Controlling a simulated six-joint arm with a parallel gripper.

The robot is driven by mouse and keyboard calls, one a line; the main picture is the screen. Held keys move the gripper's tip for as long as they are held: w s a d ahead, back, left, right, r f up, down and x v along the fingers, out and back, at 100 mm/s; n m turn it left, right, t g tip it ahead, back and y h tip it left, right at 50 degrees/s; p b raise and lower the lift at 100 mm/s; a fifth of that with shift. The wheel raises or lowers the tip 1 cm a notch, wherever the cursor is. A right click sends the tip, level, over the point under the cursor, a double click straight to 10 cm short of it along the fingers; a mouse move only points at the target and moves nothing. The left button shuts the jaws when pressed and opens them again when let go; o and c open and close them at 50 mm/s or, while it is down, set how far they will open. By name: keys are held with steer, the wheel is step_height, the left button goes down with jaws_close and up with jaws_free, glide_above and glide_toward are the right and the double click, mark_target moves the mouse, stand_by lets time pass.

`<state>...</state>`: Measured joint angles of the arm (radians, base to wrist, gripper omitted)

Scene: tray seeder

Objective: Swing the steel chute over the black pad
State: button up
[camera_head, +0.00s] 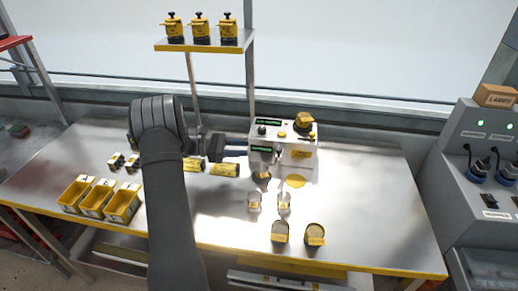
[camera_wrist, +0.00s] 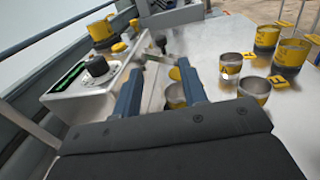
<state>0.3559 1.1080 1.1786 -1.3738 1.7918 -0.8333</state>
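The seeder (camera_head: 306,158) is a pale box with black knobs and a yellow cap, standing on the bench; it fills the left of the wrist view (camera_wrist: 75,98). A grey steel piece that looks like the chute (camera_head: 263,157) projects from its front. In the wrist view the steel chute (camera_wrist: 152,88) lies between my fingers. My gripper (camera_head: 240,148) reaches in from the left, its blue fingers apart; they also show in the wrist view (camera_wrist: 160,68). I see no contact with the chute. A dark spot (camera_head: 261,178) lies below the chute; I cannot tell whether it is the black pad. A yellow disc (camera_head: 295,181) lies to its right.
Two small cups (camera_head: 255,202) (camera_head: 284,201) and two larger tins (camera_head: 280,233) (camera_head: 315,235) stand in front. Yellow cylinders (camera_head: 224,170) lie under my gripper. Yellow bins (camera_head: 123,205) stand left. A shelf (camera_head: 195,45) rises behind. The bench's right side is clear.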

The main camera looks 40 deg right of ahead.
steer(key=v, duration=0.4)
